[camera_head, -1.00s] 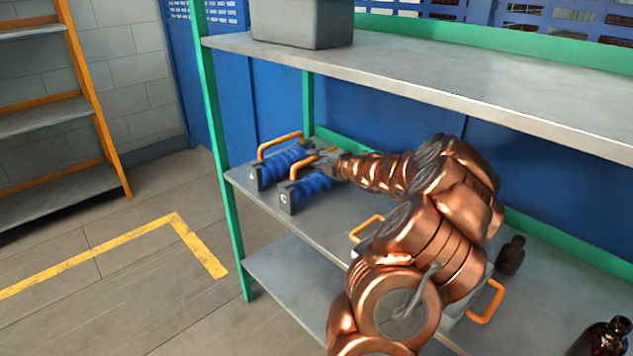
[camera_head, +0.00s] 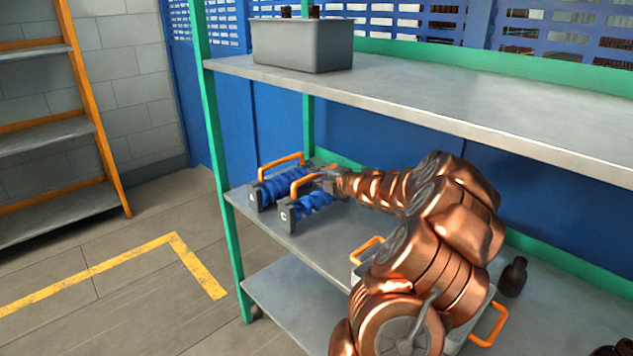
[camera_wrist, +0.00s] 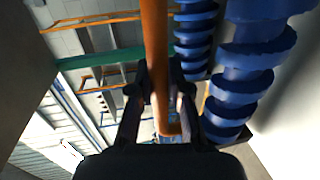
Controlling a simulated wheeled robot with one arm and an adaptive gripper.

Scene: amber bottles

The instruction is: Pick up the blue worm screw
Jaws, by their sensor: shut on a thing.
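Two blue worm screws with dark end plates and orange handles are at the left end of the middle shelf (camera_head: 330,238). The screw marked C (camera_head: 316,202) is nearer; the one marked A (camera_head: 285,187) is behind it to the left. My gripper (camera_head: 325,176) is at the far end of screw C's orange handle (camera_head: 301,181). In the wrist view my gripper (camera_wrist: 160,95) is shut on an orange handle bar (camera_wrist: 155,45) between its fingers. Blue threads (camera_wrist: 248,60) show to the right. Screw C appears level with the shelf; I cannot tell whether it is lifted.
The upper shelf (camera_head: 450,105) passes above my arm and carries a grey bin (camera_head: 300,48) with dark bottle tops. A green post (camera_head: 215,150) stands left of the screws. A container with orange handles (camera_head: 367,247) and a dark bottle (camera_head: 513,277) are at right.

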